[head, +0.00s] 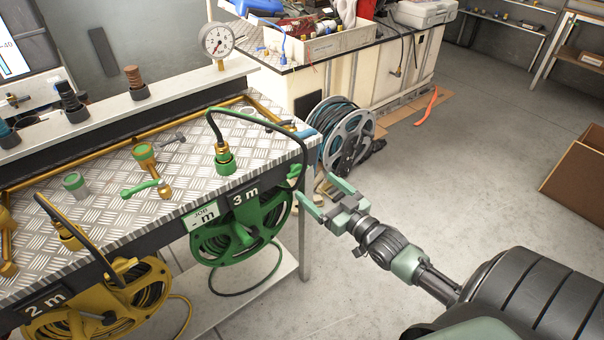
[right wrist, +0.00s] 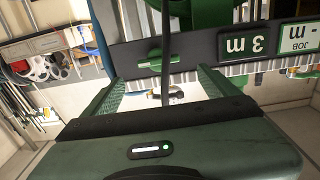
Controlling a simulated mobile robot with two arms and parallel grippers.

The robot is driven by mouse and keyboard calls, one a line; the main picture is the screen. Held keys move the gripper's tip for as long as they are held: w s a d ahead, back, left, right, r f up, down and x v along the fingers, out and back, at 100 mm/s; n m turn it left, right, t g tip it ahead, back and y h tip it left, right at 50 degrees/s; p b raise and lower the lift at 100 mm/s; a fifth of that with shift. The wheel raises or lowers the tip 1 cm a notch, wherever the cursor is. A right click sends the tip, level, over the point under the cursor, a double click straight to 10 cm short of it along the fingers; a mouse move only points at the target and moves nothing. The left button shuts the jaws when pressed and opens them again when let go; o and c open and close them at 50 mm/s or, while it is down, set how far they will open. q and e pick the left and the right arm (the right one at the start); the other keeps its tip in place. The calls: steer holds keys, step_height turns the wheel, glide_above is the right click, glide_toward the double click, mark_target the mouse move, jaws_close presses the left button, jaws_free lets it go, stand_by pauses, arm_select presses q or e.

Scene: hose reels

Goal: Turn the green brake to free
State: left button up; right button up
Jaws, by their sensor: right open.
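The green reel (head: 243,226) hangs under the bench front below the "3 m" plate (head: 245,196), with dark hose wound on it. In the right wrist view, a green lever (right wrist: 154,57), which looks like the brake, sits on the dark front rail beside the "3 m" plate (right wrist: 255,42). A dark hose passes across it there. In the head view I cannot make out this lever clearly. My right gripper (head: 314,186) is open and empty, just off the bench's right end, its fingers pointing toward the rail. In the wrist view the lever shows between its fingertips (right wrist: 157,75), apart from them. My left gripper is not in view.
The patterned metal bench top (head: 110,205) holds a green-handled brass valve (head: 146,188) and hose fittings. A yellow reel (head: 110,305) hangs to the left. A grey reel (head: 346,140) stands on the floor behind.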

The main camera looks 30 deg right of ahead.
mark_target(300, 172)
steer(key=w, duration=0.7)
steer(key=shift+w+a+f, duration=0.1)
steer(key=shift+w+a, duration=0.1)
steer(key=shift+w, duration=0.1)
steer(key=c, duration=1.4)
